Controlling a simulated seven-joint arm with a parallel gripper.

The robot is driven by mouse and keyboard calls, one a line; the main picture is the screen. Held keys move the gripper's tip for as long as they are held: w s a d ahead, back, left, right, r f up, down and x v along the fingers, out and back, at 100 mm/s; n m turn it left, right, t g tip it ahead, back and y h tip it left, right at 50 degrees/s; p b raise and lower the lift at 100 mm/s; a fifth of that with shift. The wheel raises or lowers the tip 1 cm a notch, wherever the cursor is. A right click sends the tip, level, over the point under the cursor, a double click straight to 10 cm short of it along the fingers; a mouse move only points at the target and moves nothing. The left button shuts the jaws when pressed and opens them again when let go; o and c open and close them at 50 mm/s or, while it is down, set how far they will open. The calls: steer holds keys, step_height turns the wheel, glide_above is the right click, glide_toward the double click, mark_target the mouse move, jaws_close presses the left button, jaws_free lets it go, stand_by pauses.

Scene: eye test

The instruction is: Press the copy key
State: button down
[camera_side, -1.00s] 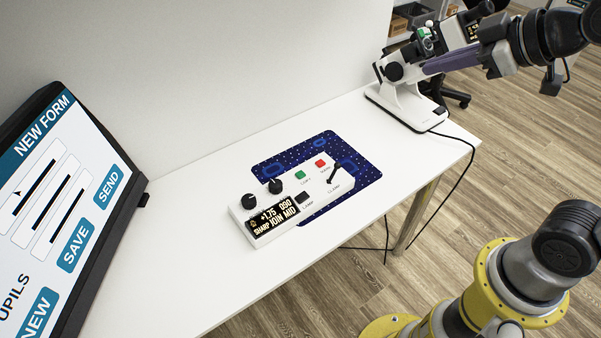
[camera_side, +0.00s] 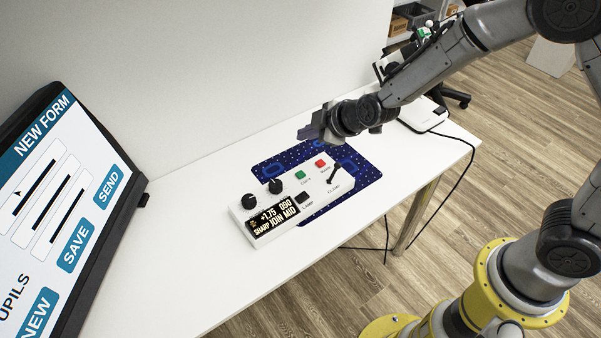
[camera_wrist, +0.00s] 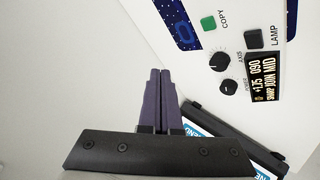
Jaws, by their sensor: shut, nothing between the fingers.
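The copy key is the green square key (camera_side: 300,175) on the white control box (camera_side: 262,202). In the wrist view the green key (camera_wrist: 208,24) has the word COPY beside it, and nothing covers it. My gripper (camera_side: 303,133) is shut and empty. It hangs in the air above the far edge of the patterned mat, behind the box, and is apart from the key. In the wrist view my shut fingertips (camera_wrist: 160,71) show below and left of the green key in the picture.
The box also bears a red key (camera_side: 320,163), a black lamp key (camera_wrist: 253,38), two knobs (camera_wrist: 219,60), a lever (camera_side: 334,174) and a display (camera_side: 272,217). It stands partly on a blue mat (camera_side: 369,173). A large screen (camera_side: 60,215) stands left; a wall is behind.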

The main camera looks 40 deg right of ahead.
steer(key=shift+s+a+f, duration=0.15)
steer(key=shift+a+f, duration=0.1)
steer(key=shift+f, duration=0.1)
glide_toward(299, 171)
steer(key=shift+w+a+f, duration=0.2)
steer(key=shift+w+f, duration=0.25)
steer(key=shift+w, duration=0.35)
steer(key=shift+w+a+f, duration=0.15)
steer(key=shift+w+f, duration=0.3)
steer(key=shift+w, duration=0.4)
steer(key=shift+w+a+f, duration=0.2)
steer(key=shift+w+f, duration=0.3)
steer(key=shift+w, duration=0.3)
steer(key=shift+f, duration=0.15)
steer(key=shift+f, duration=0.3)
steer(key=shift+f, duration=0.6)
stand_by(1.0)
steer(key=shift+r, duration=1.05)
